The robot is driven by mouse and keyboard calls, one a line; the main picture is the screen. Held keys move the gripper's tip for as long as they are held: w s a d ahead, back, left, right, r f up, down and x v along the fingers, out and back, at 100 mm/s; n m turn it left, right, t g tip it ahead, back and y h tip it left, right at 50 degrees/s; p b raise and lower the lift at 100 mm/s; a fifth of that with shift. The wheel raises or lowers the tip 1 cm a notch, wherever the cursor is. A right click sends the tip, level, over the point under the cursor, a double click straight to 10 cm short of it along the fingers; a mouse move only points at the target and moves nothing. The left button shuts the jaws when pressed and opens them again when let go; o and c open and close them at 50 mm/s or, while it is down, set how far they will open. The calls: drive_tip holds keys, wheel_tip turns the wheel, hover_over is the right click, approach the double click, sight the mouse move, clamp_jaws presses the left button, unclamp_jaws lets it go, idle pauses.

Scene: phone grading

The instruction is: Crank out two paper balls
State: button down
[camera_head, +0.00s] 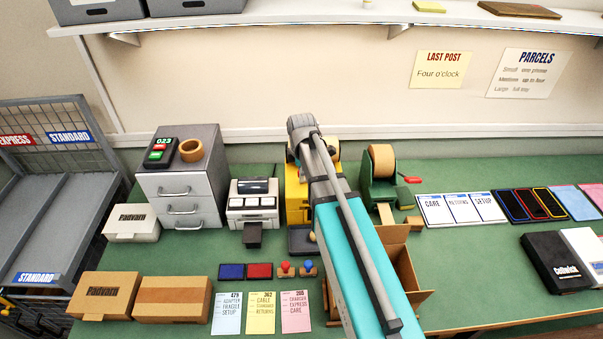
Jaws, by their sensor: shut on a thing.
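The yellow machine (294,196) stands on the green bench, right of the label printer. My arm crosses in front of it and hides much of its right side. A dark tray (296,243) sits at its foot, and a small beige round thing (312,237) shows at the tray's right, partly behind my arm; I cannot tell surely that it is a paper ball. My gripper (303,132) is at the top of the yellow machine, shut on its crank. The fingers and crank handle are mostly hidden by my own wrist.
An open cardboard box (405,275) stands close to my arm's right. A green tape dispenser (380,185) is right of the yellow machine. Left are a printer (253,205) and a drawer unit (184,185). Cards, stamps and phones cover the front and right.

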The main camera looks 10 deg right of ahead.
drive_tip(key=m, duration=0.1)
drive_tip(key=w+m, duration=0.1)
drive_tip(key=m, duration=0.1)
drive_tip(key=w+m, duration=0.1)
drive_tip(key=m, duration=0.1)
drive_tip(key=shift+w+d, duration=0.15)
drive_tip(key=shift+d, duration=0.1)
drive_tip(key=m, duration=0.2)
drive_tip(key=w+d+m, duration=0.1)
drive_tip(key=m, duration=0.1)
drive_tip(key=shift+w+m+h, duration=0.2)
drive_tip(key=shift+m+h, duration=0.1)
drive_tip(key=shift+m, duration=0.1)
drive_tip(key=m, duration=0.1)
drive_tip(key=d+m, duration=0.1)
drive_tip(key=m, duration=0.1)
drive_tip(key=w+d+m, duration=0.1)
drive_tip(key=m, duration=0.1)
drive_tip(key=shift+g, duration=0.3)
drive_tip(key=shift+d+m, duration=0.45)
drive_tip(key=shift+m, duration=0.75)
drive_tip(key=shift+d+m, duration=0.4)
drive_tip(key=shift+m, duration=0.8)
drive_tip(key=shift+c, duration=2.1)
unclamp_jaws()
drive_tip(key=shift+a, duration=0.1)
